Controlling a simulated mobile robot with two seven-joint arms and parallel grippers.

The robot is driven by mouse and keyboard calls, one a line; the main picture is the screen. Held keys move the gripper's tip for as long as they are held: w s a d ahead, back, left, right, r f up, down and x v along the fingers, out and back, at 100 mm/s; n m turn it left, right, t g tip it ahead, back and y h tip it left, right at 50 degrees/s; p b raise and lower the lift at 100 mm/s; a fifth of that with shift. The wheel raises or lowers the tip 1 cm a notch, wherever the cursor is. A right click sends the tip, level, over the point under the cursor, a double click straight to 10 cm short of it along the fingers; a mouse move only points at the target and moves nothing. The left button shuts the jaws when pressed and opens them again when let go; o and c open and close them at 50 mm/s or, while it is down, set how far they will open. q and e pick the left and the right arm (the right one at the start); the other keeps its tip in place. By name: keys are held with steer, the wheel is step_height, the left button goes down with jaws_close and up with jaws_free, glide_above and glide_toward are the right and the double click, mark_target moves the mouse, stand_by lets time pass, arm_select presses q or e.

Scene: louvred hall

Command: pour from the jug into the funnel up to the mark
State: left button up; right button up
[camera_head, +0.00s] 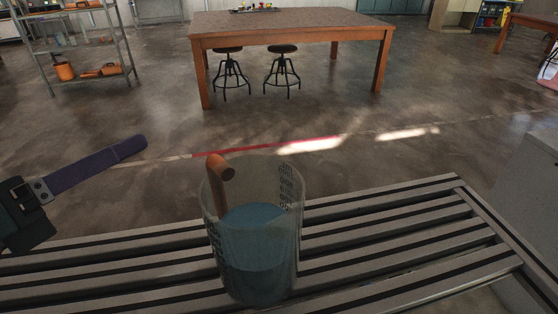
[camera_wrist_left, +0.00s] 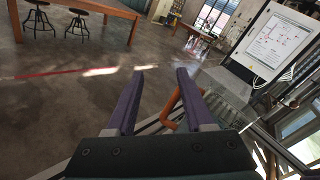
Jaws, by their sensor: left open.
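The jug (camera_head: 255,245) is a clear beaker-like vessel with dark scale marks, about half full of blue liquid. It stands upright on a slatted bench (camera_head: 400,215). Its orange-brown handle (camera_head: 217,178) points left in the head view. The handle also shows in the left wrist view (camera_wrist_left: 171,117), partly hidden by the right-hand finger. My left gripper (camera_head: 140,146), with purple fingers, is left of the jug and apart from it in the head view. Its two fingers are spread with nothing between them in the left wrist view (camera_wrist_left: 160,74). I see no funnel. My right gripper is out of view.
The bench is bare around the jug, with gaps between its slats and a raised edge at right. A pale block (camera_head: 530,190) stands at the far right. Beyond the open floor are a wooden table (camera_head: 290,22) with two stools and a metal shelf (camera_head: 85,45).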

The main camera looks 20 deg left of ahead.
arm_select(q)
steer(key=s+f+m+h+b, duration=0.1)
steer(key=f+m+b, duration=0.1)
steer(key=f+m, duration=0.1)
steer(key=s+d+f+m+g+h+b, duration=0.1)
steer(key=f+m+h+b, duration=0.1)
steer(key=f+m, duration=0.1)
steer(key=s+d+f+m+h+b, duration=0.1)
steer(key=f+m+h+b, duration=0.1)
steer(key=m, duration=0.1)
steer(key=shift+f+g, duration=0.4)
steer(key=shift+w+d+r, duration=0.1)
steer(key=shift+w+d, duration=0.15)
steer(key=shift+w, duration=0.2)
steer(key=b+x, duration=0.1)
steer(key=x, duration=0.6)
steer(key=shift+x, duration=0.95)
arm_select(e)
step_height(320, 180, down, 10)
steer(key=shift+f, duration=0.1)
arm_select(q)
jaws_close()
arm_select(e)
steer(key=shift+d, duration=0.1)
arm_select(q)
steer(key=shift+r, duration=0.25)
